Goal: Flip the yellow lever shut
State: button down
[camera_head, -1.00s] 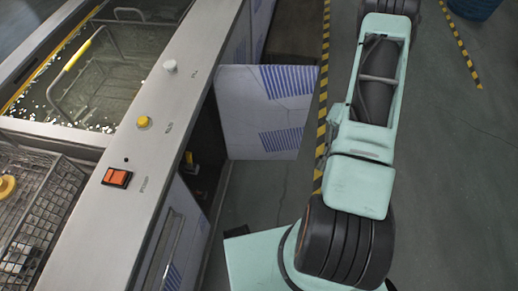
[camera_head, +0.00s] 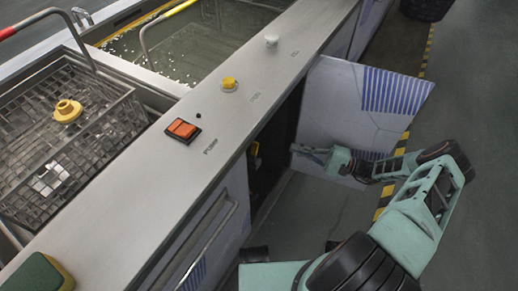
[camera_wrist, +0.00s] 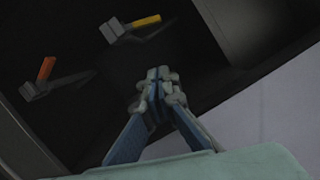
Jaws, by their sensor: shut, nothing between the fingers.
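The yellow lever (camera_wrist: 146,21) is on a grey fitting inside the dark cabinet, at the top of the wrist view. Its handle points right and slightly upward there. In the head view my gripper (camera_head: 298,150) is at the cabinet opening, in front of the open door.
A second lever with an orange handle (camera_wrist: 46,68) is left of the yellow one. The open cabinet door (camera_head: 345,105) stands right of the opening. Above are the steel counter (camera_head: 165,185), an orange switch (camera_head: 183,129), a yellow knob (camera_head: 229,84) and a wire basket (camera_head: 95,125).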

aim_at(254, 151)
jog(key=a+r, duration=0.2)
jog(key=a, duration=0.9)
jog(key=shift+a+b, duration=0.2)
jog(key=shift+b, duration=0.1)
jog(key=shift+r, duration=0.1)
